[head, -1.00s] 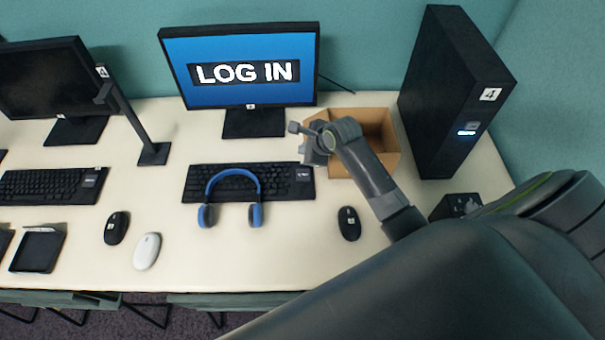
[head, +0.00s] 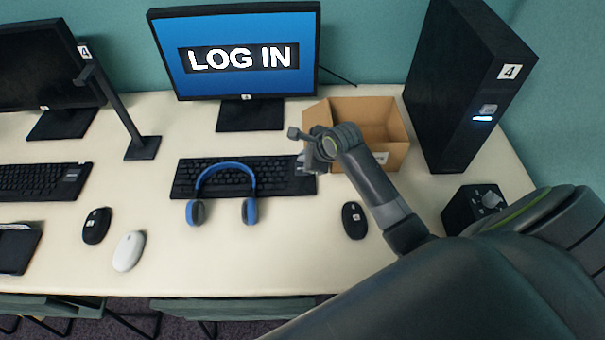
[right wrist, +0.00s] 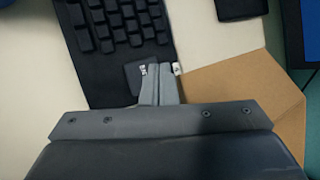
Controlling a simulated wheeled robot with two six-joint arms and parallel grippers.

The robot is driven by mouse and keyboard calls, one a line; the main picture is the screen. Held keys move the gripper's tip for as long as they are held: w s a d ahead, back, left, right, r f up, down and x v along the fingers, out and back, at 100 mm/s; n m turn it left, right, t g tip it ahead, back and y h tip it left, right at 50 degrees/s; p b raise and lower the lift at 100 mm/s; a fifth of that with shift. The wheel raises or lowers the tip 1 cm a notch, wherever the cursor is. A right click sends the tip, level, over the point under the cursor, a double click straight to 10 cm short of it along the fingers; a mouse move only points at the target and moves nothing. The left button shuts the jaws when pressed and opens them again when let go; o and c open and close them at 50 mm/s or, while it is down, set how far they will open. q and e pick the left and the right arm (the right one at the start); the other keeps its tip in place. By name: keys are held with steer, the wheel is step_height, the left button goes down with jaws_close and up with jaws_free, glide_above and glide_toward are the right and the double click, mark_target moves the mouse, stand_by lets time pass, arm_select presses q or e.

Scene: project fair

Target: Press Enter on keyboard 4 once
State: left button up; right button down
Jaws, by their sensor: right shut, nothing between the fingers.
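A black keyboard (head: 222,187) lies on the table below a monitor (head: 238,55) that reads "LOG IN". Blue headphones (head: 225,168) lie across its front middle. My right gripper (head: 307,163) is shut and empty over the keyboard's right end, hiding part of it. In the right wrist view the closed fingertips (right wrist: 161,72) are by the keyboard's (right wrist: 112,58) end, next to a small label whose number I cannot read. I cannot tell whether they touch it. The Enter key cannot be made out clearly. My left gripper is out of view.
An open cardboard box (head: 393,115) stands right of the keyboard, before a black tower (head: 455,95) marked 4. A black mouse (head: 354,220) lies in front of it. Another keyboard (head: 40,181), a black mouse (head: 97,225) and a white mouse (head: 129,251) are at left.

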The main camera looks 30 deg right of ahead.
mark_target(300, 166)
steer(key=shift+f, duration=0.75)
stand_by(1.4)
steer(key=shift+f+p, duration=0.2)
steer(key=shift+p, duration=0.1)
steer(key=shift+f, duration=0.2)
steer(key=shift+f, duration=0.4)
stand_by(0.4)
steer(key=shift+r, duration=0.1)
steer(key=shift+r+p, duration=0.75)
steer(key=shift+p, duration=0.75)
